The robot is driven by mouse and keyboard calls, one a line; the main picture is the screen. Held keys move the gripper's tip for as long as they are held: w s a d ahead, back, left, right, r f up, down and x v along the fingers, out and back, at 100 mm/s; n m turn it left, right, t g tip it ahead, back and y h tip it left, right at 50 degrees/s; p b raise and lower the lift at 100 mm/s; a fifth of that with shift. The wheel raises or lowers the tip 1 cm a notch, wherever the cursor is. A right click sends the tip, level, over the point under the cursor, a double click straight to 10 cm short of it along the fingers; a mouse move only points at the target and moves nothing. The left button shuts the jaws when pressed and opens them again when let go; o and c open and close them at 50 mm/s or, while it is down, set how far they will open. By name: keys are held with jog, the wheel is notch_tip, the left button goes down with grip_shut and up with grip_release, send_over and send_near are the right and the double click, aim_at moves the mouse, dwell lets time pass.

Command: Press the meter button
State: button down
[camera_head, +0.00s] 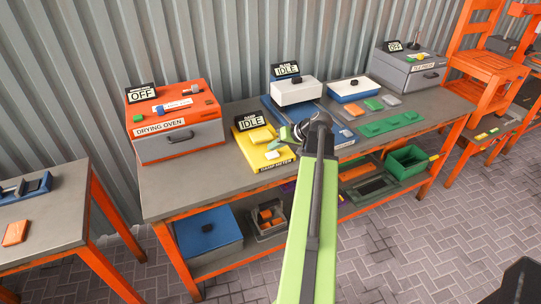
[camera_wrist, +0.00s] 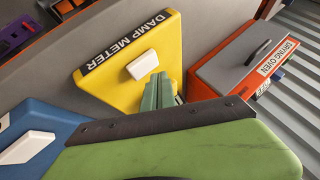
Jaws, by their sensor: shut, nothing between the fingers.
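The yellow damp meter (camera_head: 270,163) sits on the grey workbench, just right of the drying oven. Its sign (camera_head: 249,121) reads IDLE. In the wrist view the meter (camera_wrist: 122,88) shows its DAMP METER label and a raised white block, which looks like the button (camera_wrist: 142,65). In the head view this pale button (camera_head: 272,155) is small, near the label edge. My gripper (camera_head: 284,133) is shut and empty at the meter's right side. In the wrist view its green fingertips (camera_wrist: 159,79) appear over the meter, close beside the white button. I cannot tell whether they touch the meter.
The orange drying oven (camera_head: 162,129), marked OFF, stands to the left. A blue machine with a white top (camera_head: 296,91), marked IDLE, is behind right. Green plates (camera_head: 382,126) and a grey box (camera_head: 409,74) are farther right.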

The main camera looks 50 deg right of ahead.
aim_at(275, 155)
dwell(0.6)
jog(key=shift+s+f+b, duration=0.15)
jog(key=shift+f+b, duration=0.25)
jog(key=shift+f+b, duration=0.55)
dwell(0.4)
jog(key=shift+r, duration=0.1)
jog(key=shift+r+p, duration=0.85)
jog(key=shift+p, duration=0.1)
notch_tip(275, 155, up, 5)
jog(key=p, duration=0.5)
jog(key=shift+r, duration=0.15)
dwell(0.4)
